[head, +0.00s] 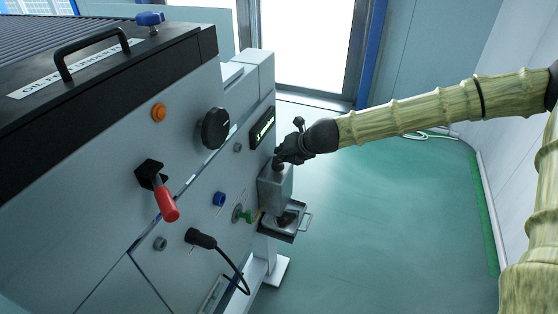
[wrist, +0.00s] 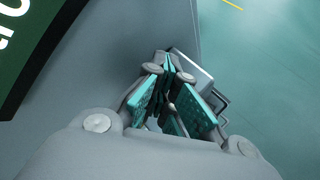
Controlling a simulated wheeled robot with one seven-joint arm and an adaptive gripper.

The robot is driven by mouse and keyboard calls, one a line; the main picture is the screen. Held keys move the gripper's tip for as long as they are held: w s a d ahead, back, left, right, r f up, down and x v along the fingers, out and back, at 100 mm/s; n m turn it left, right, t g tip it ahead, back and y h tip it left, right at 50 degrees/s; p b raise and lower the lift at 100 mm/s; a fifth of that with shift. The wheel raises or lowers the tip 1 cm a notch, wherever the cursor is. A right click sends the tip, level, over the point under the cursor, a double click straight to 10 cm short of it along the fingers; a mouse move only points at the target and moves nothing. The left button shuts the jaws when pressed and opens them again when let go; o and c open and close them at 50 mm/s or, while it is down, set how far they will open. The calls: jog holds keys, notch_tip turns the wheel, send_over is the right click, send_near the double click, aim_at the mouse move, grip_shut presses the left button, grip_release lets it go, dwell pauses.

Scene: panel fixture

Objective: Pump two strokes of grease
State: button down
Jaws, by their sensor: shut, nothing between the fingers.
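The knob cannot be made out in the wrist view.
A small tray (head: 298,229) with a handle sits below the box. The green floor (head: 380,220) at right is clear.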

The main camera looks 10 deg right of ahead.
aim_at(263, 127)
dwell(0.4)
jog(key=shift+r+p, duration=1.15)
jog(key=shift+r, duration=0.45)
jog(key=shift+r, duration=0.1)
notch_tip(263, 127, up, 5)
jog(key=p, duration=0.3)
dwell(0.4)
